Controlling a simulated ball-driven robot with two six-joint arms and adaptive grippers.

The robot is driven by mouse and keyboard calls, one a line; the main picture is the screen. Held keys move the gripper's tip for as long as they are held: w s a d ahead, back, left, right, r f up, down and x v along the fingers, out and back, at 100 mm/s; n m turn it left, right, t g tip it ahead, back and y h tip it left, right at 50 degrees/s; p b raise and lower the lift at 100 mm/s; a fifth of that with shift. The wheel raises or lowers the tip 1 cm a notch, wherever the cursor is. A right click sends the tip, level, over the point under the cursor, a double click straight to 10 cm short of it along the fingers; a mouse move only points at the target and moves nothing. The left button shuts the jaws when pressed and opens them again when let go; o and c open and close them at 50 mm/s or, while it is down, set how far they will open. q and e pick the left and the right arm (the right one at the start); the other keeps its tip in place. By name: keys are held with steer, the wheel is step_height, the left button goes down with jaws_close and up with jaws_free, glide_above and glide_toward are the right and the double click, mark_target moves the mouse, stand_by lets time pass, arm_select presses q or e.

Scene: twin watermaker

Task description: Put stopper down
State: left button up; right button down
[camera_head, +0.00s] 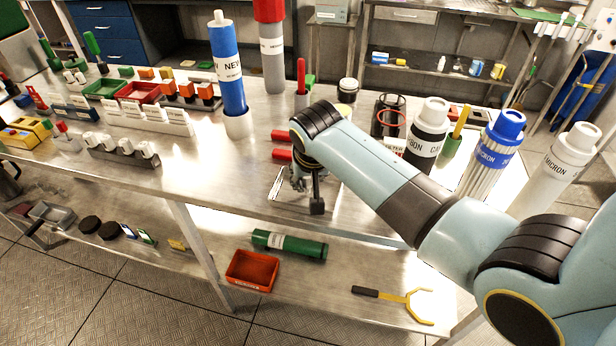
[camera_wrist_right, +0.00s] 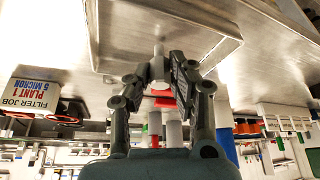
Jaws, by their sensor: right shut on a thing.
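My right gripper (camera_head: 298,182) is low over the front edge of the steel bench, pointing down, and my arm hides part of it. In the right wrist view the right gripper (camera_wrist_right: 158,72) has its two fingers closed on a small pale grey piece (camera_wrist_right: 158,66), which I take to be the stopper. The fingers hide most of it. It is close to a shallow metal tray (camera_wrist_right: 215,50); I cannot tell whether it touches. In the head view I cannot make out the stopper. My left gripper is not in view.
Two red-handled things (camera_head: 282,154) lie just behind the gripper. A blue filter cartridge (camera_head: 227,75) stands to the left. A black canister (camera_head: 428,135) and a blue-capped cartridge (camera_head: 494,150) stand to the right. A green cylinder (camera_head: 290,246) and an orange bin (camera_head: 252,271) are on the lower shelf.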

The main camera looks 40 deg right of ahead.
steer(key=shift+f, duration=0.25)
steer(key=c, duration=1.2)
jaws_free()
steer(key=shift+o, duration=0.2)
steer(key=shift+r, duration=0.1)
steer(key=v, duration=1.2)
